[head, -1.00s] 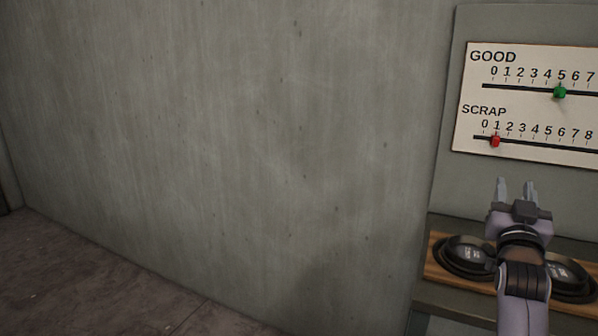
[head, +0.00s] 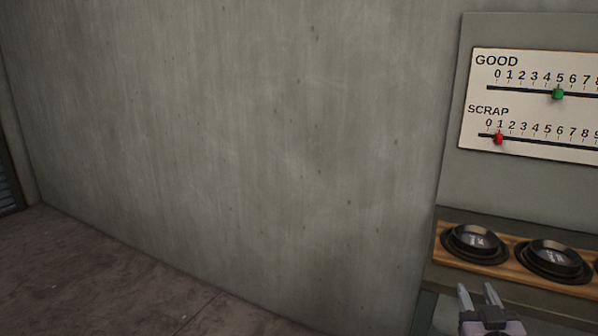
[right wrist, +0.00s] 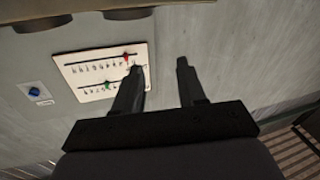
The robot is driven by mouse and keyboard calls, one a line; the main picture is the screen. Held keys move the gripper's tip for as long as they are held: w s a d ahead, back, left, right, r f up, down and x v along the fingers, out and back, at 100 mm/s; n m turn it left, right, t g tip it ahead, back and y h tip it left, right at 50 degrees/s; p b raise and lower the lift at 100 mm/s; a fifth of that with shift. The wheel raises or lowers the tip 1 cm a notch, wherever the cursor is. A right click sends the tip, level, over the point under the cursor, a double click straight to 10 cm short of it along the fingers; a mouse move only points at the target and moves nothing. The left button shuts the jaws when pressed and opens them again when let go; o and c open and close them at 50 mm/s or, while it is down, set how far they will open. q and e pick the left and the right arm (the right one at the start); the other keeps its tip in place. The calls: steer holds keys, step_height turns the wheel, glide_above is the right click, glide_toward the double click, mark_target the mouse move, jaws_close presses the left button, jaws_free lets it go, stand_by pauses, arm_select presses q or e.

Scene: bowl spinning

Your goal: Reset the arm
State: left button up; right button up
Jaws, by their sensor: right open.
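My right gripper (head: 478,294) is open and empty at the bottom right of the head view, in front of and below the wooden strip with the black round dishes. Its two fingers stand apart in the right wrist view (right wrist: 158,72), with nothing between them. The counter board (head: 535,100) hangs on a grey panel. Its green slider (head: 558,94) stands at 5 on the GOOD row and its red slider (head: 499,139) at 1 on the SCRAP row. The board also shows upside down in the right wrist view (right wrist: 88,76). My left gripper is not in view.
A blue button (right wrist: 34,91) on a white plate shows in the right wrist view. A bare concrete wall (head: 220,130) and clear floor (head: 100,270) fill the left.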

steer(key=s+a+f+n+g+y, duration=0.1)
steer(key=s+a+f+g+y, duration=0.1)
steer(key=s+a+f, duration=0.3)
steer(key=s+a+f+n+g+y, duration=0.1)
steer(key=s+a+f+g+y, duration=0.1)
steer(key=s+f, duration=0.7)
steer(key=s+a+f+n+g+y+p, duration=0.1)
steer(key=s+a+f+g+y, duration=0.1)
steer(key=s+a+f, duration=0.5)
steer(key=s+f+g, duration=0.1)
steer(key=s, duration=0.3)
steer(key=shift+s+a+g, duration=0.2)
steer(key=shift+a+g, duration=0.1)
steer(key=shift+g, duration=0.1)
stand_by(0.3)
